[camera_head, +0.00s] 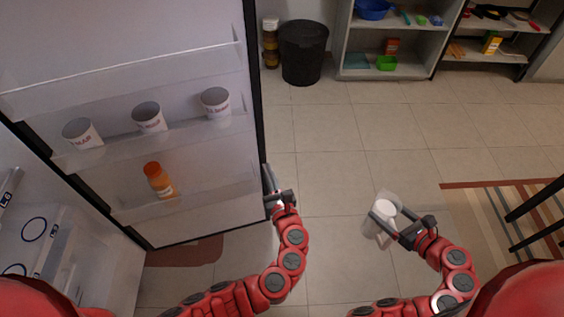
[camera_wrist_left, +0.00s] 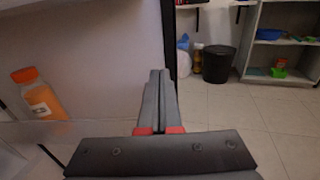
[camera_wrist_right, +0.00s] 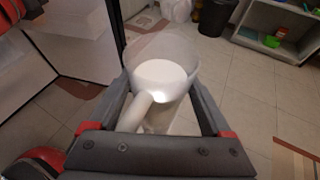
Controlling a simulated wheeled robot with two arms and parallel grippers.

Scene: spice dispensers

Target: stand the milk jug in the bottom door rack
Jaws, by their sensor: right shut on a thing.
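The milk jug (camera_head: 383,212) is a clear vessel with white milk and a handle. My right gripper (camera_head: 386,223) is shut on it and holds it roughly upright, out over the floor to the right of the fridge door. In the right wrist view the jug (camera_wrist_right: 162,78) is between the fingers, its handle towards the wrist. The bottom door rack (camera_head: 215,186) is on the open fridge door, with an orange-capped bottle (camera_head: 159,180) in its middle-left part and free room to the right. My left gripper (camera_head: 270,181) is shut and empty beside the door's free edge.
The rack above holds three white cups (camera_head: 149,117). A black bin (camera_head: 304,52) and a grey shelf unit (camera_head: 388,43) stand at the back. A striped rug (camera_head: 490,200) and dark furniture legs are at the right. The floor between door and jug is clear.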

